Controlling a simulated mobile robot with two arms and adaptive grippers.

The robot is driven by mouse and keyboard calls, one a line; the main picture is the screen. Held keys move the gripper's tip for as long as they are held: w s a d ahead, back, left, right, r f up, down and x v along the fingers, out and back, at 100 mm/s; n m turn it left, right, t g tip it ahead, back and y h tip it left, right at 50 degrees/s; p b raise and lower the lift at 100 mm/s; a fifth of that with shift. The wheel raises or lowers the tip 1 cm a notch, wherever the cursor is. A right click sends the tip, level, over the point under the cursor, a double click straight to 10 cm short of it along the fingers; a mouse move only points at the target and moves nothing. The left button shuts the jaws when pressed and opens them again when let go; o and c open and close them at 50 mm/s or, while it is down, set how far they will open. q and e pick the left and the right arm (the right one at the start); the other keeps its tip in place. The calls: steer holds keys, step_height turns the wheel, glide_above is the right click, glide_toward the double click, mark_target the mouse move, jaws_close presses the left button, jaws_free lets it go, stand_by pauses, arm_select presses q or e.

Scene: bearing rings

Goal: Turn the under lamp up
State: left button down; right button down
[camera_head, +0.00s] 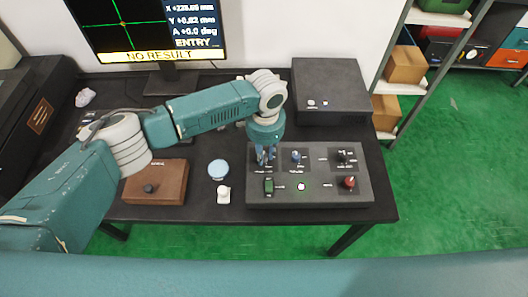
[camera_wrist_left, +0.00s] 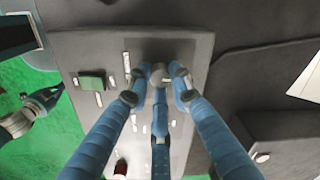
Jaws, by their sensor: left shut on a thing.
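A dark control panel (camera_head: 318,199) lies on the right part of the table. It also shows in the left wrist view (camera_wrist_left: 70,50). My left gripper (camera_head: 264,158) comes down from above onto its upper-left control. In the left wrist view my left gripper's blue fingers (camera_wrist_left: 160,85) are closed around a small grey knob (camera_wrist_left: 158,70), mostly hidden between them. The panel's lettering is too small to read. My right gripper (camera_wrist_left: 40,105) shows partly at the left edge of the left wrist view; its jaw state is unclear.
The panel also has a blue-capped knob (camera_head: 295,156), a black knob (camera_head: 344,157), a green switch (camera_head: 268,187), a lit button (camera_head: 301,187) and a red knob (camera_head: 349,183). A black box (camera_head: 335,85) stands behind. A monitor (camera_head: 150,30) reads "NO RESULT". A brown box (camera_head: 165,185) lies left.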

arm_select(q)
steer(key=shift+r+m, duration=0.1)
steer(key=shift+m, duration=0.3)
steer(key=m+p, duration=0.1)
steer(key=m, duration=0.2)
steer(key=m+p, duration=0.1)
steer(key=m, duration=0.4)
steer(key=shift+m, duration=0.4)
steer(key=m, duration=1.1)
steer(key=shift+h+b, duration=0.3)
steer(key=shift+b, duration=0.05)
steer(key=c, duration=1.5)
jaws_free()
steer(key=shift+c, duration=0.2)
